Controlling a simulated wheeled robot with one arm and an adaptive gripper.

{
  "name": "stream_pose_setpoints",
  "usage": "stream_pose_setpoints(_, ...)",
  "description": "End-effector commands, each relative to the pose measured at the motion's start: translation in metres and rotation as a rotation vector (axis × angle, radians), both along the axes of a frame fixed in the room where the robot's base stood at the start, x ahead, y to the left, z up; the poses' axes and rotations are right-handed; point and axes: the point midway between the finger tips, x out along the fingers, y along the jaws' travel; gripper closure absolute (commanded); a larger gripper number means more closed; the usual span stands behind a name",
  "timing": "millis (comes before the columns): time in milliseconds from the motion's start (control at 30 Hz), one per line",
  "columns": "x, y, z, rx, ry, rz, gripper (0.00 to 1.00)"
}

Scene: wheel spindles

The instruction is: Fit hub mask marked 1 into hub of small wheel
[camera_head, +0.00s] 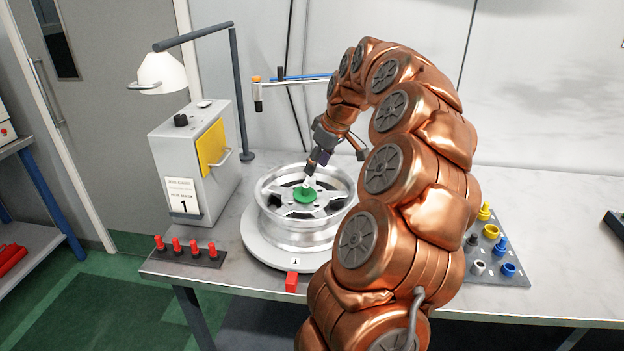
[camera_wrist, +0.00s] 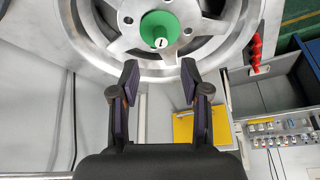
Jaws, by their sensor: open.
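The small silver wheel (camera_head: 306,230) lies flat on a round grey turntable with a "1" label. The green hub mask (camera_head: 305,195) sits at the wheel's centre, over the hub. In the wrist view the mask (camera_wrist: 158,27) shows as a green disc with a pale stem marked 1. I cannot tell how deep it is seated, and it hides the hub. My gripper (camera_head: 314,170) is just above the mask in the head view. In the wrist view my gripper (camera_wrist: 160,82) has its two fingers apart with nothing between them, and the stem shows just beyond the tips.
A grey box (camera_head: 192,160) with a yellow panel and a "1" sign stands left of the wheel. Red pegs (camera_head: 187,248) stand on a dark strip in front of it. A red block (camera_head: 291,282) is near the front edge. A grey plate holds coloured parts (camera_head: 491,231) at right.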

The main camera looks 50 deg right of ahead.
Motion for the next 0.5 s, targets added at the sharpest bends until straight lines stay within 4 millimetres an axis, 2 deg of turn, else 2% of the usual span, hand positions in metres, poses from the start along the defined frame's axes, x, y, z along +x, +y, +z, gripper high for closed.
stream_pose_setpoints(200,-0.007,0.0,0.017,0.0,0.0,0.0,0.54)
stream_pose_setpoints(500,-0.008,0.003,0.021,0.002,0.001,0.004,0.54)
